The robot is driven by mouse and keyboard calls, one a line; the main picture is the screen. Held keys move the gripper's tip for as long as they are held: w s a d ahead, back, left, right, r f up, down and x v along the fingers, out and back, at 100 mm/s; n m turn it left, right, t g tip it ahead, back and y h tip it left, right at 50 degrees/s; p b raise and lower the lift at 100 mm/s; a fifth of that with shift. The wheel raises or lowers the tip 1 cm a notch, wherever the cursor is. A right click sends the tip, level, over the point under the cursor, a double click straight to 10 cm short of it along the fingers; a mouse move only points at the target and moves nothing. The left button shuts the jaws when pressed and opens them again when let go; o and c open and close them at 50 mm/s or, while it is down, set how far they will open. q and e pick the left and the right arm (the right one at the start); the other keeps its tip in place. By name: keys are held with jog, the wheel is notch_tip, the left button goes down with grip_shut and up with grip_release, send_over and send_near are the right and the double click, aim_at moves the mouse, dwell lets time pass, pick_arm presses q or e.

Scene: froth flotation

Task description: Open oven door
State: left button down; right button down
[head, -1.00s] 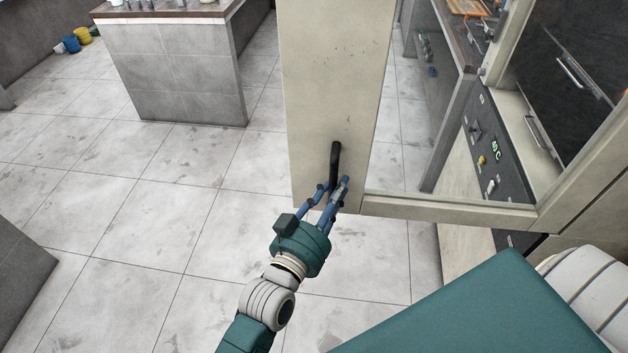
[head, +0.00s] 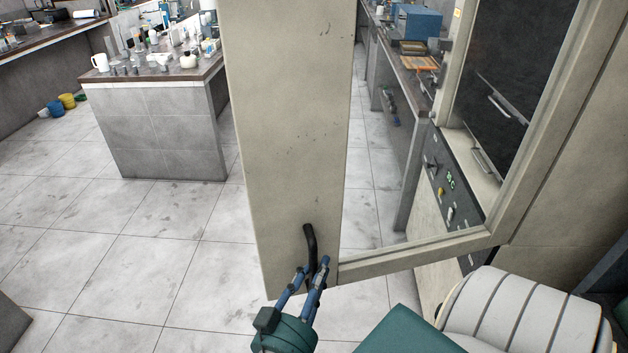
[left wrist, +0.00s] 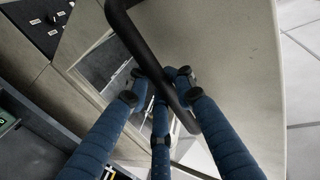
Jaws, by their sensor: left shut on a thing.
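The oven door (head: 285,120) is a beige frame with a window opening, and it stands swung open away from the oven (head: 470,190). A black bar handle (head: 309,247) sits near the door's lower free edge. My left gripper (head: 311,277) is shut on the handle's lower part. In the left wrist view the blue fingers (left wrist: 165,85) close around the black handle (left wrist: 150,60), with the beige door panel (left wrist: 235,60) behind. My right gripper is not in view.
The oven's dark control panel (head: 446,195) has a green display and knobs. A grey island bench (head: 155,130) with glassware stands at the back left. A side counter (head: 395,75) runs behind the door. Tiled floor (head: 130,250) is clear at left.

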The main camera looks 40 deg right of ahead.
pick_arm(q)
jog(key=shift+w, duration=0.15)
jog(key=c, duration=1.6)
grip_release()
jog(key=shift+a+r, duration=0.1)
jog(key=shift+o, duration=0.2)
jog(key=shift+a, duration=0.1)
jog(key=shift+s+a, duration=0.25)
jog(key=shift+a, duration=0.1)
jog(key=v, duration=1.1)
jog(key=shift+a, duration=0.15)
